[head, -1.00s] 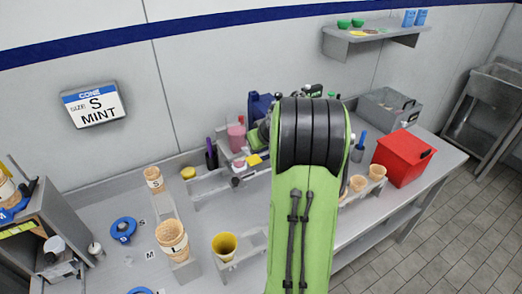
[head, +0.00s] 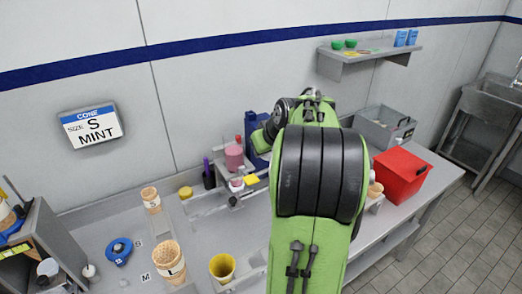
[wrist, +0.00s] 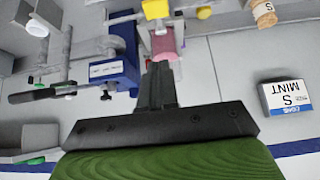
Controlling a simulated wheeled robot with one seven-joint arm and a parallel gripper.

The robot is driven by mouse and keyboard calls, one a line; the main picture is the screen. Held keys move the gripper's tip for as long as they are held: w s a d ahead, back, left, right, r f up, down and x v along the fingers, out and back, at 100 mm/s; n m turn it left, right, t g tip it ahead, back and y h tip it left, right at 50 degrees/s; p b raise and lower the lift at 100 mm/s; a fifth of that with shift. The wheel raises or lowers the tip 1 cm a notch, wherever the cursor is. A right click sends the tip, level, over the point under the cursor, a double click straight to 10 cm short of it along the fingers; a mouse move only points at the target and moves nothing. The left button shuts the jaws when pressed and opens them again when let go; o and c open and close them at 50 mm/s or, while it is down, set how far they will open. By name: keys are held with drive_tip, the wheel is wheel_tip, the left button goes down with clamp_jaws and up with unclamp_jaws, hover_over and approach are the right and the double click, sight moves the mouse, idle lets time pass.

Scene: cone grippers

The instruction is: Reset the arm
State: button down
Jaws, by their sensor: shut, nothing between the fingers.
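My gripper (wrist: 157,75) shows in the wrist view with its dark fingers together and nothing between them. It is in the air, and the wrist view appears upside down, with the wall sign low in the picture. A pink container (wrist: 166,42) and a blue dispenser (wrist: 118,66) appear beyond and beside the fingers. In the head view my green and black arm rises through the middle and hides part of the counter. My fingers cannot be made out there.
A sign (head: 90,127) reading "S MINT" and a shelf (head: 370,57) are on the wall.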

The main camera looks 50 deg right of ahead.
idle(0.5)
drive_tip(key=s+a+r+n+y, duration=0.1)
drive_tip(key=s+a+r, duration=0.1)
drive_tip(key=a, duration=0.9)
drive_tip(key=s+a+r+n+y, duration=0.1)
drive_tip(key=s+a, duration=0.2)
drive_tip(key=a, duration=0.9)
drive_tip(key=s+a+f+n+g, duration=0.1)
drive_tip(key=s+a+f, duration=0.3)
drive_tip(key=s+a, duration=0.4)
drive_tip(key=s, duration=0.4)
drive_tip(key=shift+s+d, duration=0.1)
drive_tip(key=shift+s, duration=0.05)
